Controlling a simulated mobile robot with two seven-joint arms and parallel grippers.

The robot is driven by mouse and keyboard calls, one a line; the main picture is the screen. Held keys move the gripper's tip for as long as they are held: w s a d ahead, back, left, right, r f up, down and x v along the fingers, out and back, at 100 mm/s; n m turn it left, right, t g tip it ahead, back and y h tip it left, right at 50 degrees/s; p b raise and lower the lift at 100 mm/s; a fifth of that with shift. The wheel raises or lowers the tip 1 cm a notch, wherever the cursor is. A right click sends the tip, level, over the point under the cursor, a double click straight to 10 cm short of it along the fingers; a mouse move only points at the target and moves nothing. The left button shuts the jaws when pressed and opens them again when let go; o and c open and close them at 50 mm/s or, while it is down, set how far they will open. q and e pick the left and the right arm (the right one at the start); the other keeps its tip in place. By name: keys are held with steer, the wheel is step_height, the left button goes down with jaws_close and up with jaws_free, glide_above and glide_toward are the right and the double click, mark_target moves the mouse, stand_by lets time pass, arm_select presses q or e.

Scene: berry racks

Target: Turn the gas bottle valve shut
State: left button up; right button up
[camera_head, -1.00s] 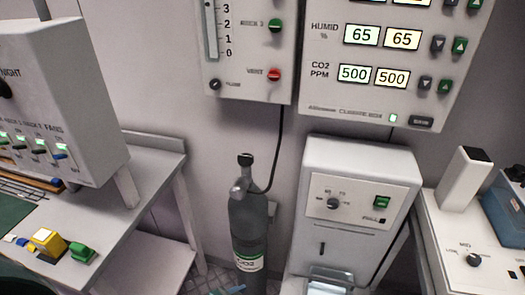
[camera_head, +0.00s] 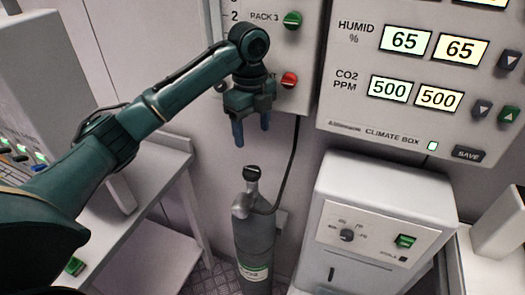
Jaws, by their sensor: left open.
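The grey gas bottle (camera_head: 254,240) stands upright on the floor, with a CO2 label partly readable low on its side. Its dark valve knob (camera_head: 252,173) sits on top, and a black hose runs from the neck up to the wall box. My left gripper (camera_head: 252,138) hangs fingers down above the knob, apart from it, with a gap between its fingertips. It is open and empty. My right gripper is out of view.
The climate box (camera_head: 385,135) and the rack panel with green and red knobs hang on the wall behind. A white machine (camera_head: 385,190) stands close right of the bottle. A white table (camera_head: 150,185) is at left, under my arm.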

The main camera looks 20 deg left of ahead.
mark_target(252, 171)
arm_select(q)
steer(key=f, duration=0.7)
steer(key=f+p, duration=0.1)
steer(key=f, duration=0.2)
steer(key=shift+s+a+f, duration=0.2)
steer(key=shift+s+f, duration=0.05)
steer(key=shift+f, duration=0.75)
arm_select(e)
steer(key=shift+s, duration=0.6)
arm_select(q)
steer(key=shift+c, duration=0.2)
steer(key=c, duration=0.9)
